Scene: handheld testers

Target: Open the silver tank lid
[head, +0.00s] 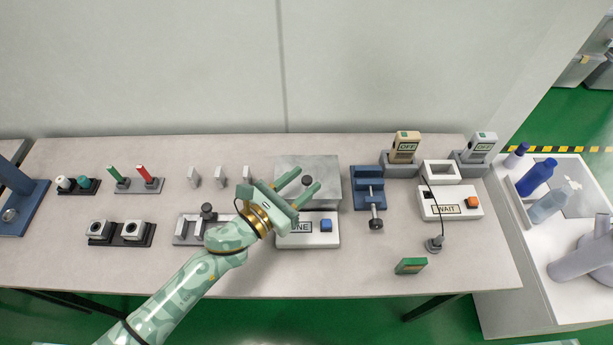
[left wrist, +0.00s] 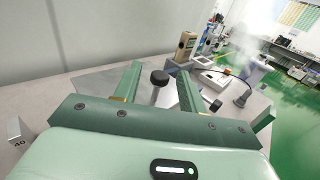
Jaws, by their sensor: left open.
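The silver tank (head: 320,164) is a grey metal box at the back middle of the table, and its flat lid looks closed. My left gripper (head: 309,180) reaches over the front of the tank from the lower left. Its two green fingers are open and apart. In the left wrist view, a black round knob (left wrist: 160,77) on a stem shows in the gap between the fingers (left wrist: 159,70), and the silver lid (left wrist: 92,81) shows beside the left finger. I cannot tell whether a finger touches the knob. My right gripper is not in view.
A white box with a blue button (head: 326,225) stands in front of the tank, partly under my gripper. A blue vise (head: 368,187) stands close to the right. A grey fixture (head: 187,229) lies left of my arm. The table's front middle is clear.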

